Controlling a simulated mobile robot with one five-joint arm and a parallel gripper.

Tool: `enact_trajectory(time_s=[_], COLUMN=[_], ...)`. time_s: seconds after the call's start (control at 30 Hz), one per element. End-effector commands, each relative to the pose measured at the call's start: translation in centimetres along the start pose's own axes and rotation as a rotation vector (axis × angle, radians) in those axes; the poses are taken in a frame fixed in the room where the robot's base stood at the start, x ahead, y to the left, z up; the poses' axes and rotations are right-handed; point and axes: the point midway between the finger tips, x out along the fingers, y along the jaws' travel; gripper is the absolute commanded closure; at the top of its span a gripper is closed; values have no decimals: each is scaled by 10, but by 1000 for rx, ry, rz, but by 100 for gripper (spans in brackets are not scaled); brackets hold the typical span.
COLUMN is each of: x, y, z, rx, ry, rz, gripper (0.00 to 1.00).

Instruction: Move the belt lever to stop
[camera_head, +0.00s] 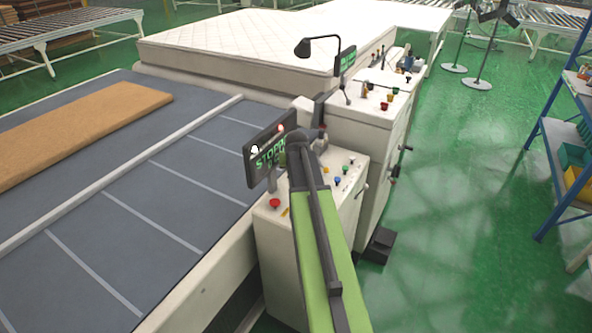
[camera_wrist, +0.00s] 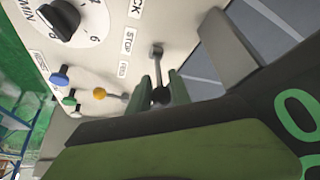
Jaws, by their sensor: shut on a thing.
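The belt lever (camera_wrist: 157,68) shows in the wrist view as a thin grey rod with a black ball knob, rising from the white control panel (camera_wrist: 100,25). Small STOP and FEED labels are printed beside its base. My gripper (camera_wrist: 161,92) is shut on the lever, with the knob between its two fingers. In the head view my gripper (camera_head: 302,137) is over the near control box (camera_head: 275,240), and my arm hides the lever there. The dark display (camera_head: 264,158) beside it shows green letters that begin "STOPP"; the rest is covered.
The panel also carries a black dial (camera_wrist: 60,20) and a blue button (camera_wrist: 60,76). A red button (camera_head: 275,203) is at its near corner. The conveyor with a tan slab (camera_head: 75,130) lies left. A mattress (camera_head: 250,45) is behind. Green floor (camera_head: 470,200) is open at right.

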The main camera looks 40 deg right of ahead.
Motion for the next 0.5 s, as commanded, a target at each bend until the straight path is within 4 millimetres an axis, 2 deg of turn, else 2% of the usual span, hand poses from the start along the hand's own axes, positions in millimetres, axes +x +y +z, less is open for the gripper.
enact_trajectory(time_s=[0.1, 0.13, 0.27, 0.5], x=[0, 0, 0, 0], y=[-3, -3, -3, -3], z=[-3, -3, -2, -1], rx=[-1, -1, -1, -1], ry=[7, 7, 6, 3], rz=[-5, -5, -5, -4], gripper=[100, 73, 56, 54])
